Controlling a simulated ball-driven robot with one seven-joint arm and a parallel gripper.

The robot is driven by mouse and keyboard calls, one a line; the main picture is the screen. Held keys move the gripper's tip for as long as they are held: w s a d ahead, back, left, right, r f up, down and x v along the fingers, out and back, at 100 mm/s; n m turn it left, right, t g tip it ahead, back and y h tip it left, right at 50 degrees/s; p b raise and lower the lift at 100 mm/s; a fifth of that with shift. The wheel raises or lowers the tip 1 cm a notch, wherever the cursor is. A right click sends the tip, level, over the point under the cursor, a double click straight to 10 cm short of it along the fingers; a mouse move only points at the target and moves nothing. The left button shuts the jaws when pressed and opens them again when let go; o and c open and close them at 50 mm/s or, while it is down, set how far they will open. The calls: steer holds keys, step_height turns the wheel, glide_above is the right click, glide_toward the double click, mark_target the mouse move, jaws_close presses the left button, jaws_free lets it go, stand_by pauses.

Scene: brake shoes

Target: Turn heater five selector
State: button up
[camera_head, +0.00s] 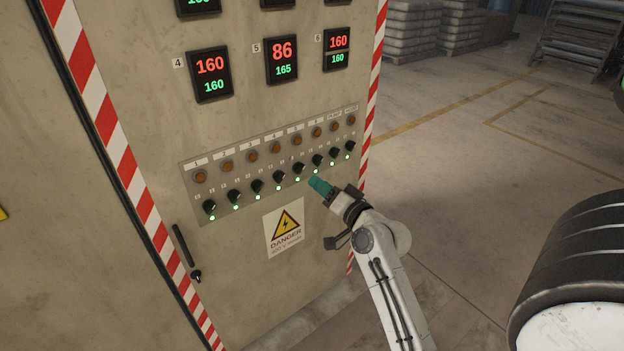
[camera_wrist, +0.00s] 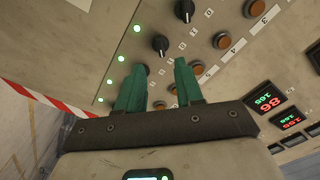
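The heater five selector (camera_head: 298,168) is a small black knob in the row on the grey cabinet panel, below the lamp labelled 5 (camera_head: 295,140). A green light glows just below it. In the wrist view, a dark knob that looks like this selector (camera_wrist: 142,69) shows by the tip of the left finger, partly hidden. My gripper (camera_head: 320,186) has teal fingers and is just below and right of the selector in the head view, apparently clear of the panel. In the wrist view, the fingers (camera_wrist: 158,68) are apart with nothing held between them.
Neighbouring knobs (camera_head: 278,177) (camera_head: 317,160) stand close on both sides. Display five (camera_head: 282,59) reads 86 over 165. A danger sign (camera_head: 284,227) and door handle (camera_head: 186,247) lie lower on the cabinet. A dark round object (camera_head: 575,265) stands at right; the floor between is clear.

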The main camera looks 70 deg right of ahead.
steer(key=shift+v, duration=1.9)
steer(key=w+a+f+n+g+y+p, duration=0.2)
steer(key=a+f+n+y, duration=0.2)
steer(key=a, duration=0.4)
steer(key=w+a+f+n+g+y+p, duration=0.1)
steer(key=w+a+f+n+g+y, duration=0.2)
steer(key=a, duration=0.6)
steer(key=s+a+f+n+g+y+p, duration=0.2)
steer(key=s+a+f+n+g, duration=0.3)
steer(key=s+a+n+g, duration=0.3)
steer(key=s+a+g+p, duration=0.1)
steer(key=s+a, duration=0.3)
steer(key=s, duration=0.1)
steer(key=shift+a, duration=0.35)
